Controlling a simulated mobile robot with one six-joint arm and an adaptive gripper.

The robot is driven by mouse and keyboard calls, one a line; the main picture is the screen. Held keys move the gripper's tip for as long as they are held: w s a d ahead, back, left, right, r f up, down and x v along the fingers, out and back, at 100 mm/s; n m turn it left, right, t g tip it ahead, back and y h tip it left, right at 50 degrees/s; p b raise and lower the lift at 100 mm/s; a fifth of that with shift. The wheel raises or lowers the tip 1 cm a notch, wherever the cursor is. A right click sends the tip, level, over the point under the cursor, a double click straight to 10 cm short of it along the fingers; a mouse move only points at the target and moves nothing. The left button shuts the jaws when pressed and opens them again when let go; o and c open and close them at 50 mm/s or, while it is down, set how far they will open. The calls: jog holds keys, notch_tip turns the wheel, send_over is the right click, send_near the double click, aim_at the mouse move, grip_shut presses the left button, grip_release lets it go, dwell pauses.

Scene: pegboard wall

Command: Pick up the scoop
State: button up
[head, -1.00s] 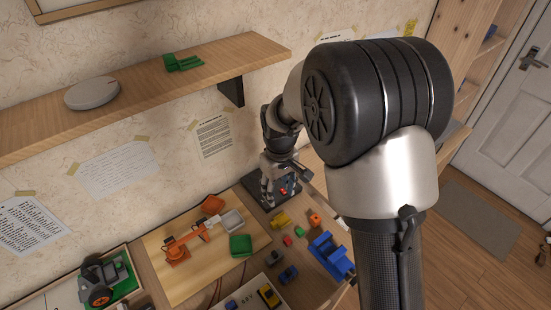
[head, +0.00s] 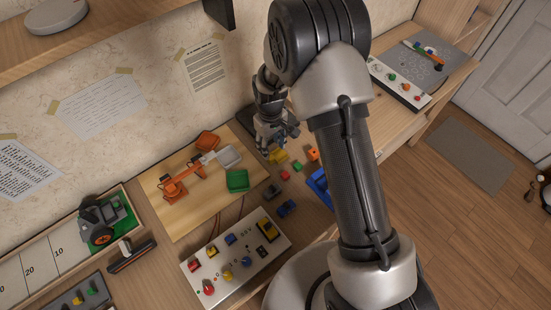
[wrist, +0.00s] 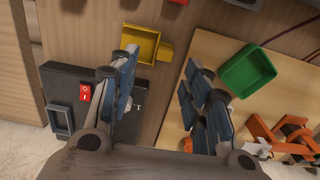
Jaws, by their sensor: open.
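The scoop appears to be the small yellow open box with a stubby side piece (wrist: 140,42), lying on the wooden table in the wrist view. In the head view it shows as a yellow patch (head: 279,155) just beside my gripper (head: 275,143). In the wrist view my gripper (wrist: 160,88) has its two blue-grey fingers spread apart with nothing between them. The scoop lies beyond the fingertips, nearer the left finger, which overlaps its lower edge in the picture. I cannot tell whether they touch.
A black box with a red switch (wrist: 85,93) stands left of the fingers. A green bin (wrist: 248,70) and an orange toy arm (wrist: 285,142) lie to the right on a light board. Small blocks (head: 285,175), a blue object (head: 320,187) and a control panel (head: 235,258) are nearby.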

aim_at(271, 157)
jog(key=f, duration=0.1)
jog(key=f+b, duration=0.1)
jog(key=f, duration=0.1)
jog(key=f+b, duration=0.1)
jog(key=f, duration=0.1)
jog(key=shift+s+f, duration=0.15)
jog(key=shift+s, duration=0.15)
jog(key=c, duration=0.9)
